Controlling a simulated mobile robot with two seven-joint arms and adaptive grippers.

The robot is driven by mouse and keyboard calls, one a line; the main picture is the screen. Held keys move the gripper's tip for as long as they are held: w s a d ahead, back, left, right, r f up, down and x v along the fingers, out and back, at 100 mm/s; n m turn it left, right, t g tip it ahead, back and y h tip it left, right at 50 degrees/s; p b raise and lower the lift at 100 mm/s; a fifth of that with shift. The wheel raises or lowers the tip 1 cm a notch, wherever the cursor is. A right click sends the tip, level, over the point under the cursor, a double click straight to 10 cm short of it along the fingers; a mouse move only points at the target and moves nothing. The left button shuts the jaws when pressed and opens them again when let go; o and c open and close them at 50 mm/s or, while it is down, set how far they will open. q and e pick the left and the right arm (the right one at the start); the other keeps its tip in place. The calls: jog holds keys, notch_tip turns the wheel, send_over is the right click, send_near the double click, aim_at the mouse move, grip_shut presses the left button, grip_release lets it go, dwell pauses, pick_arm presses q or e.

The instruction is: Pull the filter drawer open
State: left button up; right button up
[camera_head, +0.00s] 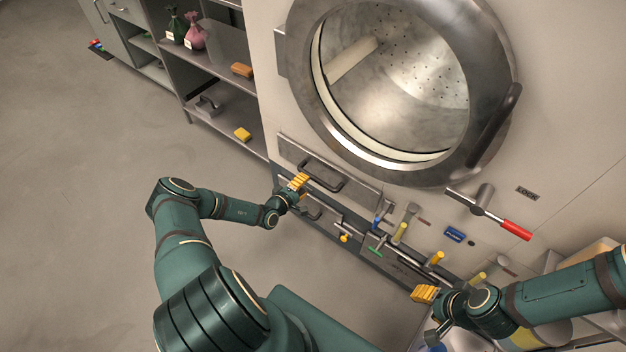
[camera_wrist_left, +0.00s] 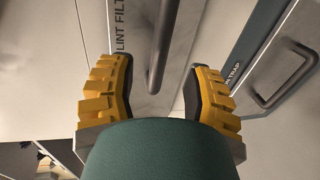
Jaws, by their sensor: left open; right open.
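The filter drawer (camera_head: 361,192) is a grey panel with a dark bar handle (camera_head: 322,176), below the round glass door. It looks flush with the machine front. In the left wrist view the drawer front (camera_wrist_left: 126,75) bears the letters "LINT FILT", and its handle (camera_wrist_left: 163,40) lies between the yellow fingers, with a gap on each side. My left gripper (camera_head: 298,182) is open at the handle's left end; it also shows in the left wrist view (camera_wrist_left: 160,92). My right gripper (camera_head: 424,293) is open and empty, far to the lower right.
A second panel with a handle (camera_wrist_left: 285,75), lettered "TRAP", sits beside the drawer. Several coloured valve handles, one yellow (camera_head: 400,232), stick out to the right. A red-gripped lever (camera_head: 515,230) is higher up.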

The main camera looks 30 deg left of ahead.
aim_at(311, 177)
pick_arm(q)
jog(key=b+x, duration=0.1)
jog(key=x, duration=0.4)
jog(key=shift+f+b, duration=0.1)
jog(key=shift+b, duration=0.25)
jog(key=shift+w, duration=0.35)
jog(key=shift+o, duration=0.2)
grip_shut()
